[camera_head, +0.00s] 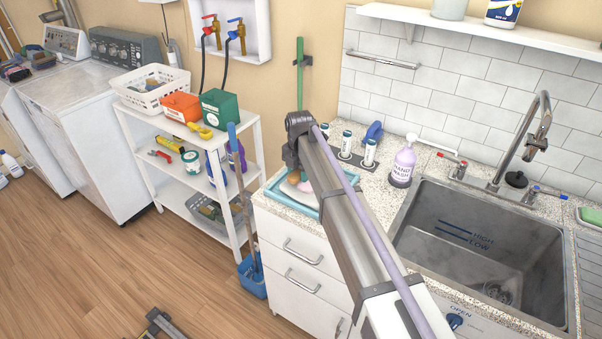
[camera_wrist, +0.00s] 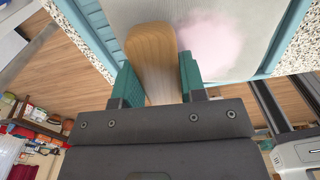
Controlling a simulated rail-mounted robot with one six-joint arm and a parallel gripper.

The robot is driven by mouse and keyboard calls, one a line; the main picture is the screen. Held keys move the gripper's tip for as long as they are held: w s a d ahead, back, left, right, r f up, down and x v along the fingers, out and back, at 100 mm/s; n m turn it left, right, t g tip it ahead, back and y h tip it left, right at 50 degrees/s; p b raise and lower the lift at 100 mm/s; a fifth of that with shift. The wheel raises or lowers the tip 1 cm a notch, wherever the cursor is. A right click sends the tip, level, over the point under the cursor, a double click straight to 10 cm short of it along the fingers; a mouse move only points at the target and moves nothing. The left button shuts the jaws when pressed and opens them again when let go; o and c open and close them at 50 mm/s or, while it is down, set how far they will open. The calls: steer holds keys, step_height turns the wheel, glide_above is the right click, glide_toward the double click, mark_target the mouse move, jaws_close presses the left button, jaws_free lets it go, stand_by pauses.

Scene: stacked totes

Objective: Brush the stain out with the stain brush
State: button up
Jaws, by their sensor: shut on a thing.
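The stain brush (camera_wrist: 152,50), with a rounded wooden back, is between the teal fingers of my gripper (camera_wrist: 160,78), which is shut on it. The brush is over a whitish cloth-like surface (camera_wrist: 205,12), just left of the pale pink stain (camera_wrist: 212,44). The bristles are hidden, and I cannot tell whether they touch the surface. In the head view, the brush (camera_head: 294,176) and the pink stain (camera_head: 305,186) show beside my arm, inside the blue tray (camera_head: 274,194) on the counter. My arm hides the gripper in that view.
A sink (camera_head: 478,250) with a faucet (camera_head: 530,140) is at right. A hand-wash bottle (camera_head: 403,165) and several small white bottles stand behind the tray. A white shelf cart (camera_head: 185,150) with bins is at left, with a mop (camera_head: 240,190) beside it. The wood floor in front is mostly clear.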

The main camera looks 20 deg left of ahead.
steer(key=shift+r+p, duration=2.8)
steer(key=shift+r, duration=0.15)
step_height(320, 180, up, 3)
steer(key=p, duration=0.3)
steer(key=shift+r, duration=0.15)
steer(key=shift+d+f, duration=0.1)
steer(key=shift+f, duration=0.15)
